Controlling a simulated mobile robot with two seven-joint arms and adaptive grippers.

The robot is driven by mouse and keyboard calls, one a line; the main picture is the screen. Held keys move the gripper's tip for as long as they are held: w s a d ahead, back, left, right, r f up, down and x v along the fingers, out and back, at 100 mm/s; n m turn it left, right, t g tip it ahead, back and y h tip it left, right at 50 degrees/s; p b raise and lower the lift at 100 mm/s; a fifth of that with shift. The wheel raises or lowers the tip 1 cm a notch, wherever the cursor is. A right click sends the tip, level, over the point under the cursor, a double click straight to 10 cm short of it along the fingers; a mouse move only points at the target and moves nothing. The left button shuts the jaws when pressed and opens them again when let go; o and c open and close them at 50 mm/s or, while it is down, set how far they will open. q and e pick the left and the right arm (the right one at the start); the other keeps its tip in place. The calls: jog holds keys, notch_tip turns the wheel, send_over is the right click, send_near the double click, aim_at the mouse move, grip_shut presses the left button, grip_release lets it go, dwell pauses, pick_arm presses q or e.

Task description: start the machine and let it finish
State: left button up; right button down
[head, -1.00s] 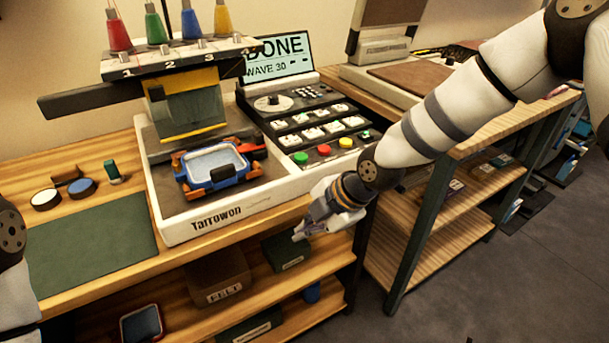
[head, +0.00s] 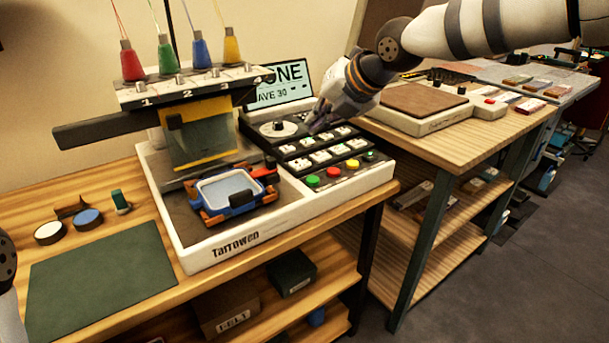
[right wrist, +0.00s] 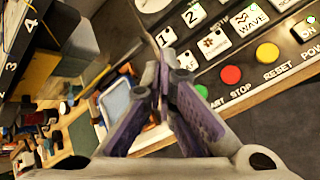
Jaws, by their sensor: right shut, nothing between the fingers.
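The white Tarrowen embroidery machine (head: 222,250) stands on the wooden table. Its screen (head: 280,82) is partly hidden and reads "ONE" and "AVE 30". On its panel are a green start button (head: 312,181), a red stop button (head: 333,172) and a yellow reset button (head: 352,164). The right wrist view shows the red (right wrist: 230,75) and yellow (right wrist: 267,53) buttons clearly. A blue hoop with pale cloth (head: 228,188) sits under the head. My right gripper (head: 318,120) is shut and empty, above the panel's keys. My left gripper is out of view.
Thread cones, including a red one (head: 131,64), stand on top of the machine. A green mat (head: 100,275) and small round tins (head: 88,219) lie left of it. A second table (head: 455,140) with a press-like device (head: 425,100) stands to the right.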

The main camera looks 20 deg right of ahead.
aim_at(313, 180)
jog(key=shift+s+d+f+b, duration=0.1)
jog(key=shift+f+b, duration=0.25)
jog(key=shift+f, duration=4.15)
jog(key=shift+f, duration=0.1)
jog(key=shift+f, duration=0.3)
